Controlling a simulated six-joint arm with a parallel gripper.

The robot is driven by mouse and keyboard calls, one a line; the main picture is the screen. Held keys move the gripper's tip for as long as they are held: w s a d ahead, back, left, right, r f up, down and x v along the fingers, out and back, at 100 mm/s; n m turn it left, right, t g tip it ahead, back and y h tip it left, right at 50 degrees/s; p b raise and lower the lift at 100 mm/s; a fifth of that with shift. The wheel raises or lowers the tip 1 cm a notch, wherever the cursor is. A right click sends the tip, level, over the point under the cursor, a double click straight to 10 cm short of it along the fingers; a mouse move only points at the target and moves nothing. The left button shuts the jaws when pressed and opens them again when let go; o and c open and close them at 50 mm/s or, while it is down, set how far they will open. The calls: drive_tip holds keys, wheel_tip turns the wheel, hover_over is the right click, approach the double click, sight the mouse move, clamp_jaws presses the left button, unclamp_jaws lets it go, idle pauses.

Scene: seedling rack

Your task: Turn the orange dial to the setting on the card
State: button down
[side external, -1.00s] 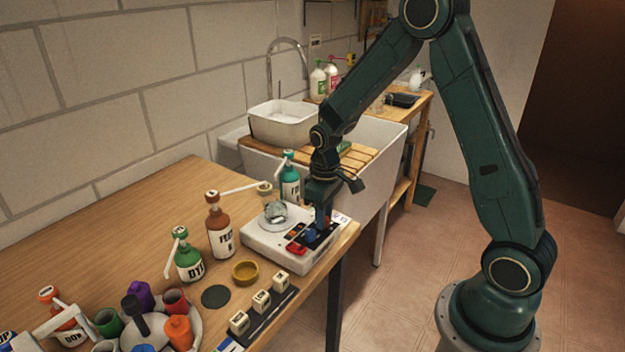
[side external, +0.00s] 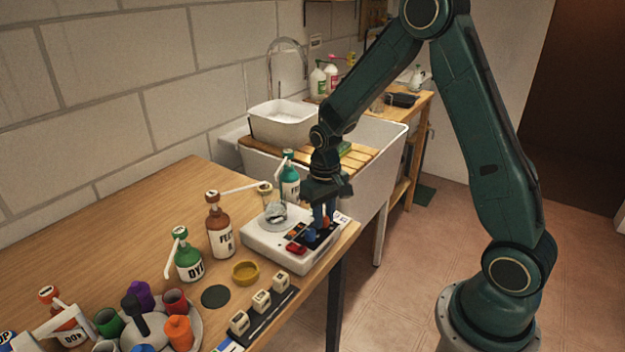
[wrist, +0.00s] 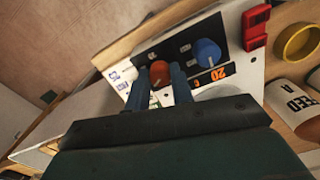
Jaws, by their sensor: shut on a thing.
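The orange dial (wrist: 159,72) sits on the dark panel of a white device (side external: 262,247), with a pale pointer line on its top. My gripper (wrist: 160,86) points down with its blue fingers on either side of the dial, shut on it; it also shows in the side view (side external: 325,218). A blue dial (wrist: 207,53) with a white pointer line is beside it. A white card (wrist: 121,80) with dark and coloured marks lies at the panel's end; I cannot read its setting. The small marks around the orange dial are also unreadable.
A red switch (wrist: 256,24) is beyond the blue dial. A glass vessel (side external: 274,212) stands on the device. A brown bottle (side external: 220,238), a green bottle (side external: 188,262) and a yellow dish (side external: 246,272) are nearby. The table edge is close on the right.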

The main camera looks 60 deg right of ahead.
sight(324, 217)
drive_tip(key=c, duration=1.2)
unclamp_jaws()
drive_tip(key=shift+r, duration=0.1)
wheel_tip(324, 217, up, 14)
drive_tip(key=shift+f, duration=0.2)
drive_tip(key=s+a+r+n+t, duration=0.1)
drive_tip(key=s+a+r, duration=0.3)
drive_tip(key=s, duration=0.6)
drive_tip(key=s+a+r+n+t, duration=0.2)
drive_tip(key=s+a+r+t, duration=0.2)
drive_tip(key=s, duration=0.6)
drive_tip(key=shift+s+r+t, duration=0.3)
drive_tip(key=shift+s, duration=0.1)
